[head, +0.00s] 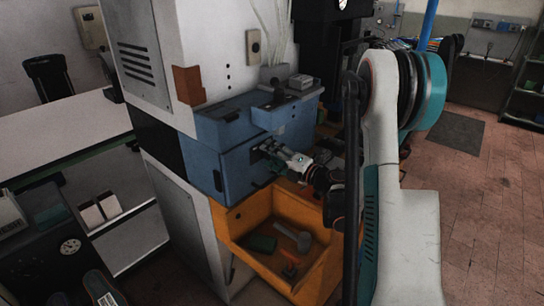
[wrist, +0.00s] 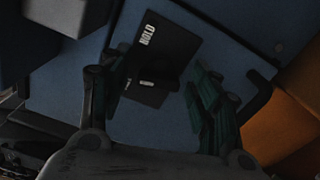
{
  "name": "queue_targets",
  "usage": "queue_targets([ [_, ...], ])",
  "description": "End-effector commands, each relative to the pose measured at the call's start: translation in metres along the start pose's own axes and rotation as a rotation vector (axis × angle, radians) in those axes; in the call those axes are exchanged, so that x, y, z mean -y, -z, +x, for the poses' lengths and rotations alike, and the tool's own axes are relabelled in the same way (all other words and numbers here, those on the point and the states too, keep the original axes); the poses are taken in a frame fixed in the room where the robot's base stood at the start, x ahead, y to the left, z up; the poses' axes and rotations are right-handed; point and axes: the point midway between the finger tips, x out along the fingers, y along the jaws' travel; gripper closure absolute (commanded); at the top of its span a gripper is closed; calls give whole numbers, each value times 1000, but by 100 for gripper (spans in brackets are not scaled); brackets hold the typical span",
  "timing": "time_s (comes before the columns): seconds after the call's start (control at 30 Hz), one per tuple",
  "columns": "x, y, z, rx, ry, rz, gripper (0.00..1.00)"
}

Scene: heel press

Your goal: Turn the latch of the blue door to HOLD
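The blue door (head: 236,168) is on the front of the machine and looks closed; it fills most of the wrist view (wrist: 150,130). A black label plate (wrist: 178,38) on it reads HOLD near its upper left edge. A second white marking below is too small to read. The dark latch (wrist: 163,78) shows faintly against the plate, between my fingers; its exact angle is hard to tell. My gripper (wrist: 158,76) is open, one finger on each side of the latch. In the head view my gripper (head: 268,149) is at the door front, hiding the latch.
An orange bin (head: 235,222) sits below the door, with a green item (head: 262,243) and other small parts inside. A dark bar handle (wrist: 258,98) stands right of my fingers in the wrist view. A white table (head: 60,138) is at the left.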

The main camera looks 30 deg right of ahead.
Motion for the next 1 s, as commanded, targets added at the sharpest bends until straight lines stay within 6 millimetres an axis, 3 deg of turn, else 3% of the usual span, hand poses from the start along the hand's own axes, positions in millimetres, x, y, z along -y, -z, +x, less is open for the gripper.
queue_targets([
  [0.03,0,0,0,0,0,0,60],
  [0.13,0,0,0,0,0,0,82],
  [0.17,0,0,0,0,0,0,86],
  [0.57,1,0,0,0,0,45,86],
  [1.0,5,0,0,0,0,373,86],
])
